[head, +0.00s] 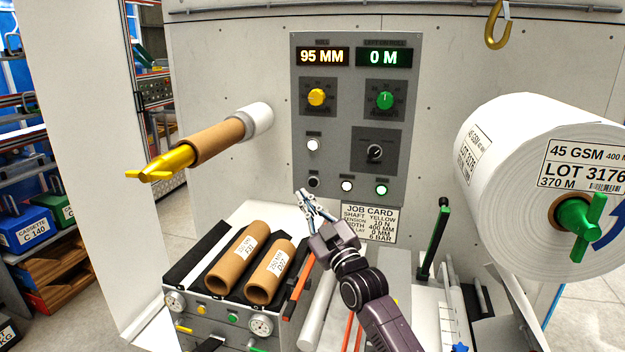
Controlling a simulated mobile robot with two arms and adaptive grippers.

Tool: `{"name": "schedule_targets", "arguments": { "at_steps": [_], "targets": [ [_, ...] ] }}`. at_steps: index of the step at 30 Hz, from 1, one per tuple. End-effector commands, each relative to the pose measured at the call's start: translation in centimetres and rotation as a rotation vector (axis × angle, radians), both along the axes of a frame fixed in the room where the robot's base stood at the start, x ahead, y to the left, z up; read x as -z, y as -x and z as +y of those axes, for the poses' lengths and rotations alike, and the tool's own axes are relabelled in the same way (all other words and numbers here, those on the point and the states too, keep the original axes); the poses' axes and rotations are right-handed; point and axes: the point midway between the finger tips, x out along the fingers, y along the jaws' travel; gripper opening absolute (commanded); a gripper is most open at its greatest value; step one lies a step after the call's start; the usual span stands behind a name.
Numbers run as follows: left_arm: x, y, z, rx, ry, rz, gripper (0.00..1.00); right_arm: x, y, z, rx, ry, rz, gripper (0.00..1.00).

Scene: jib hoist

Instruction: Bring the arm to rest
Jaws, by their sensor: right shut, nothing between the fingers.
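My right arm (365,300) comes up from the bottom, right of the middle, and reaches toward the control panel. Its gripper (303,196) is shut and empty. The fingertips show just in front of the lower left corner of the grey control panel (340,189), near its lower row of buttons. I cannot tell whether they touch it. The gripper is beside the job card (371,222) and behind two brown cardboard cores (270,270) in the picture. My left gripper is not in view.
A yellow shaft (170,162) carrying a brown core (216,141) sticks out at the left. A large white roll (505,190) with a green handle (580,224) fills the right. A yellow hook (497,30) hangs above.

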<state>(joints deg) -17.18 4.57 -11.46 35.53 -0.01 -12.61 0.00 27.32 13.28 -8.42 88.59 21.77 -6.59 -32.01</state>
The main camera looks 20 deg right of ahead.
Motion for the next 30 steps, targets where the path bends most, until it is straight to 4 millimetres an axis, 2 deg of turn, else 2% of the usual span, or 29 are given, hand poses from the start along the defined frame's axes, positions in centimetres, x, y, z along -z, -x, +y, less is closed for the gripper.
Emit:
{"name": "schedule_targets", "arguments": {
  "at_steps": [11,14,17,20,21,23,24,26,30],
  "targets": [
    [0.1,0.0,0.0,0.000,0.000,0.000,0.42,0.1,0.0,0.0,0.000,0.000,0.001,0.00],
    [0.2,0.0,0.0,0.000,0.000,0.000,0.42,1.7,-0.1,-0.1,0.002,-0.003,0.026,0.00],
    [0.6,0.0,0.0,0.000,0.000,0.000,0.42,6.2,-0.4,-0.2,0.007,-0.011,0.095,0.00],
    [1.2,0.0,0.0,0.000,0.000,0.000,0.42,13.1,-0.2,-0.5,0.015,-0.024,0.202,0.00],
    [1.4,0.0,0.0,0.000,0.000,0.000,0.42,16.2,0.1,-0.5,0.018,-0.032,0.251,0.00],
    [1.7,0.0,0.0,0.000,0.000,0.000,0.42,20.8,0.7,-0.7,0.025,-0.042,0.323,0.00],
    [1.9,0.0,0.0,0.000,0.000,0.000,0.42,23.9,1.3,-0.7,0.030,-0.047,0.371,0.00],
    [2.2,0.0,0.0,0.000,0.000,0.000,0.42,28.4,2.4,-0.9,0.037,-0.056,0.441,0.00],
    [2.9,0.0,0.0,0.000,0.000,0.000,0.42,38.6,6.0,-1.1,0.057,-0.074,0.606,0.00]
  ]
}}
